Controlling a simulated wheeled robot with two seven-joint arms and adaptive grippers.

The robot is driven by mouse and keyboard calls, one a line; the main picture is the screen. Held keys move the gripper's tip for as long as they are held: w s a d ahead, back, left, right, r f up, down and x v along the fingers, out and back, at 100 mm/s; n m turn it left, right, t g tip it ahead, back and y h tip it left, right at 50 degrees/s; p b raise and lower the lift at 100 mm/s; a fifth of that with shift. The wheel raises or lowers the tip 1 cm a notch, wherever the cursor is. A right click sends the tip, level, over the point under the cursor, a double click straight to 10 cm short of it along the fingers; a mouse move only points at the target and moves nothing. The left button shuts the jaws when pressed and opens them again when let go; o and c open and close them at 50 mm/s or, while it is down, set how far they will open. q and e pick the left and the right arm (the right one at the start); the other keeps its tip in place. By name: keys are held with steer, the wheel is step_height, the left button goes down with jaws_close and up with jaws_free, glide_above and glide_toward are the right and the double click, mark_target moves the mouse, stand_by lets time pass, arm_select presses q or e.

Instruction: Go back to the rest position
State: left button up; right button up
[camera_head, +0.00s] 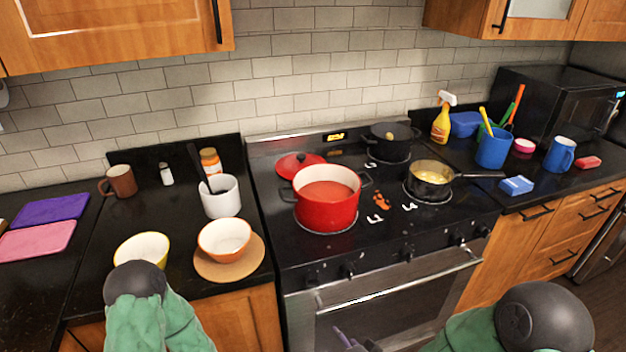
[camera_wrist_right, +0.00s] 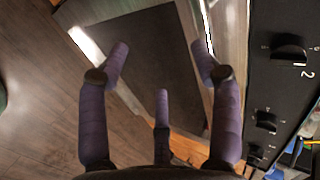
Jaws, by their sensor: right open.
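My right gripper (camera_wrist_right: 160,58) is open in the right wrist view, its purple fingers spread with nothing between them. Purple fingertips also show at the bottom edge of the head view (camera_head: 350,340), in front of the oven door (camera_head: 400,300). The right arm's dark, green-covered link is at the lower right of the head view. My left arm's green-covered link is at the lower left, in front of the counter. The left gripper itself is out of the picture.
On the stove stand a red pot (camera_head: 326,205), a black pot (camera_head: 390,140) and a pan (camera_head: 430,180). The left counter holds bowls (camera_head: 225,238), a white crock (camera_head: 220,197) and a brown mug (camera_head: 120,181). Blue mugs (camera_head: 560,155) stand right. Wooden floor (camera_wrist_right: 40,70) is clear.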

steer(key=s+d+f+n+g+p, duration=0.2)
steer(key=s+f+n+g+p, duration=0.2)
steer(key=s+f+n+g, duration=0.5)
steer(key=s+f+g, duration=0.1)
steer(key=s+f, duration=0.4)
steer(key=shift+f+n, duration=0.25)
steer(key=shift+n, duration=0.05)
